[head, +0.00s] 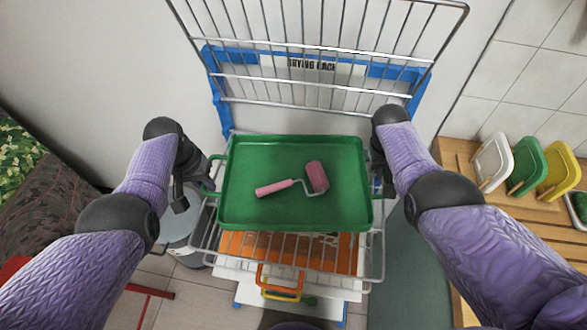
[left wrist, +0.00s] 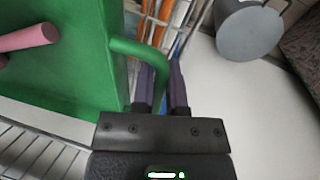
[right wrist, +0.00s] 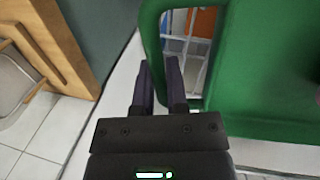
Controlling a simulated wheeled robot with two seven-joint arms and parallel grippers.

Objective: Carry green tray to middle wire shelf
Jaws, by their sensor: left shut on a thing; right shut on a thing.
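The green tray (head: 260,205) is level between my two arms in the head view, with a pink paint roller (head: 317,176) lying in it. My left gripper (head: 207,187) is shut on the tray's left handle, which passes between its fingers in the left wrist view (left wrist: 160,85). My right gripper (head: 380,180) is shut on the tray's right handle; the handle shows in the right wrist view (right wrist: 150,35). A wire shelf (head: 290,250) shows below the tray's front edge. Whether the tray touches it I cannot tell.
The blue drying rack (head: 220,110) has an upper wire shelf (head: 330,85) behind and above the tray. Orange things lie below the wires. A grey bucket (head: 182,235) stands left. A wooden bench (head: 465,175) at right holds white, green and yellow trays (head: 558,172).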

